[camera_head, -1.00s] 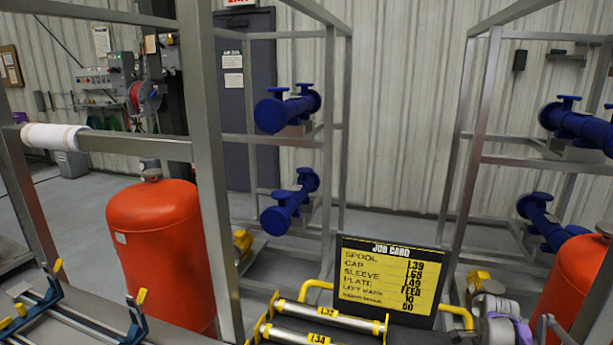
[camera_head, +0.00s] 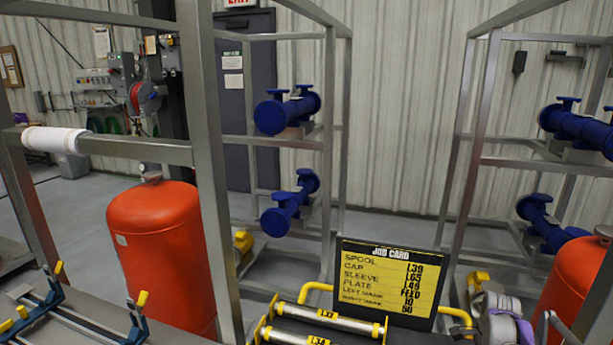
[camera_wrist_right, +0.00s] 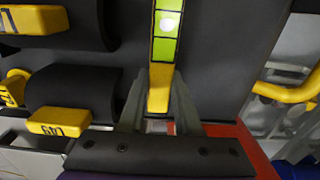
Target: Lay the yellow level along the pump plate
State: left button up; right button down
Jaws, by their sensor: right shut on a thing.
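The yellow level (camera_wrist_right: 159,85) shows in the right wrist view as a narrow yellow bar with bright green vial windows. It runs up the picture in front of a dark surface. My right gripper (camera_wrist_right: 160,103) is shut on its near end, with one grey finger on each side. The level's far end is cut off by the top of the picture. I cannot make out the level or my right gripper's fingers in the head view. My left gripper is not in view. I cannot pick out the pump plate with certainty.
A black job card (camera_head: 388,285) stands behind a rack of silver tubes (camera_head: 325,318) with yellow labelled ends. Yellow tagged blocks (camera_wrist_right: 60,121) sit left of my right gripper. Red tanks (camera_head: 160,255), metal frames (camera_head: 208,170) and blue flanged pipes (camera_head: 287,110) stand beyond.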

jog(key=shift+r+p, duration=1.15)
jog(key=shift+r, duration=1.4)
